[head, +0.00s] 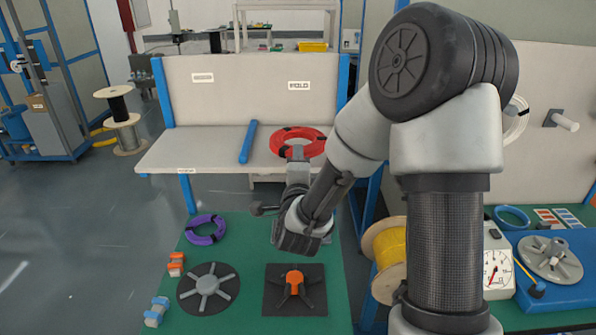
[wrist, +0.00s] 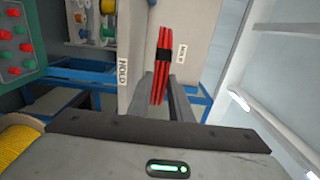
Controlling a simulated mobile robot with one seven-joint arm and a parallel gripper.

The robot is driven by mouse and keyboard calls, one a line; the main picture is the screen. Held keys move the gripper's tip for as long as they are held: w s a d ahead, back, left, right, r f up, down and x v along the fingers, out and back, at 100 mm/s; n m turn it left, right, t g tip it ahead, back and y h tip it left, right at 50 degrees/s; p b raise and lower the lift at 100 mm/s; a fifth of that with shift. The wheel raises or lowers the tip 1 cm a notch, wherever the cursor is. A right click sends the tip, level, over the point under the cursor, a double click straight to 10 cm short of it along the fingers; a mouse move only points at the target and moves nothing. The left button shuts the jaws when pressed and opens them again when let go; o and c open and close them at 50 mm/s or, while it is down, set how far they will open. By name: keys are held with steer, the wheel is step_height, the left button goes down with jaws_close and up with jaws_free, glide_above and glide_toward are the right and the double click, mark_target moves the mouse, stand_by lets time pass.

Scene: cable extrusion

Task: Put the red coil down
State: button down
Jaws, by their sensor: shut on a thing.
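The red coil (head: 318,141) is a ring with black bands, seen in the head view over the right part of the pale shelf (head: 215,143). My gripper (head: 297,152) is shut on its near side. The coil lies about flat in the head view; I cannot tell whether it touches the shelf. In the wrist view the coil (wrist: 158,88) appears edge-on as red strands with a black band, between the fingers of my gripper (wrist: 165,100). Part of the coil's near edge is hidden by the gripper.
A blue bar (head: 248,142) lies on the shelf left of the coil. A back panel (head: 250,90) with a HOLD label stands behind. A purple coil (head: 206,230) and a dark disc (head: 208,289) lie on the green table (head: 247,285). The shelf's left part is clear.

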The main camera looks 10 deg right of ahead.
step_height(320, 180, down, 4)
stand_by(0.4)
steer(key=shift+f+b, duration=0.25)
steer(key=shift+b, duration=0.1)
steer(key=c, duration=1.6)
jaws_free()
steer(key=shift+r, duration=0.1)
